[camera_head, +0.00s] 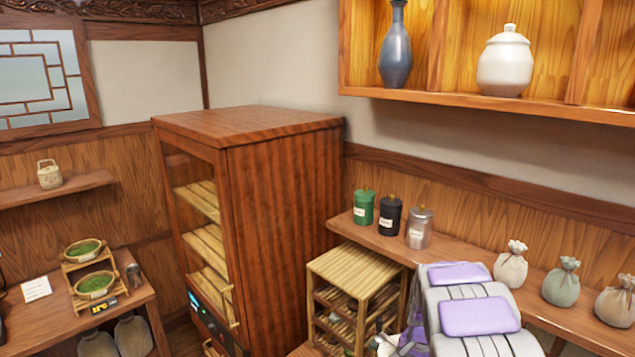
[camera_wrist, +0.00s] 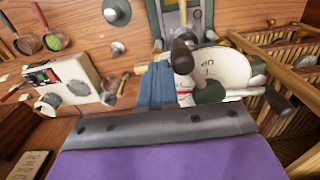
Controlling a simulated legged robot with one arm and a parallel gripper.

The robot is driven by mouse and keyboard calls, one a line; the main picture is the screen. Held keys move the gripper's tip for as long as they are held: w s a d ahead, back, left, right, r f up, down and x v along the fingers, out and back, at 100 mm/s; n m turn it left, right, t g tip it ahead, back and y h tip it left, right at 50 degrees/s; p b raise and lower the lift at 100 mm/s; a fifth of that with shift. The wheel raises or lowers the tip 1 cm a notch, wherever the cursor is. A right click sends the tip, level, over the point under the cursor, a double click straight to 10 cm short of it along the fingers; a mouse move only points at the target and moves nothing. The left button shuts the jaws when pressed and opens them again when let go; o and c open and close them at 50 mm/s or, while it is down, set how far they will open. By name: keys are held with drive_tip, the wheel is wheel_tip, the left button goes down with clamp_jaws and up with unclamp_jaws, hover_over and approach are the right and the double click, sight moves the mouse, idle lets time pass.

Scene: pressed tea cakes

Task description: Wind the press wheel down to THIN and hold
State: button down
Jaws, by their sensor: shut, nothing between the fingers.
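In the wrist view, the press (camera_wrist: 168,18) stands at the top middle. A pale round part with dark markings (camera_wrist: 212,72) is in front of it, probably the press wheel or its dial; I cannot read the markings. Dark knobs show at its left (camera_wrist: 181,56) and right (camera_wrist: 278,103). My gripper (camera_wrist: 160,126) fills the bottom of the wrist view, purple with a dark front edge, shut and empty. It is in front of the wheel area; I cannot tell if it touches a knob. The press does not show in the head view, where my arm is at lower right.
Slatted wooden racks (camera_wrist: 280,50) stand at right. In the head view, a wooden cabinet (camera_head: 285,200), tins (camera_head: 390,216) and cloth sacks (camera_head: 560,283) stand around.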

drive_tip(key=shift+w+a, duration=0.15)
drive_tip(key=shift+a, duration=0.85)
drive_tip(key=shift+w+a, duration=0.1)
drive_tip(key=shift+a, duration=0.2)
drive_tip(key=shift+d, duration=0.1)
wheel_tip(320, 180, up, 8)
drive_tip(key=d, duration=0.1)
drive_tip(key=shift+s+d+f+p, duration=0.15)
drive_tip(key=shift+s+f+p, duration=0.1)
drive_tip(key=shift+s+p, duration=0.2)
idle(0.8)
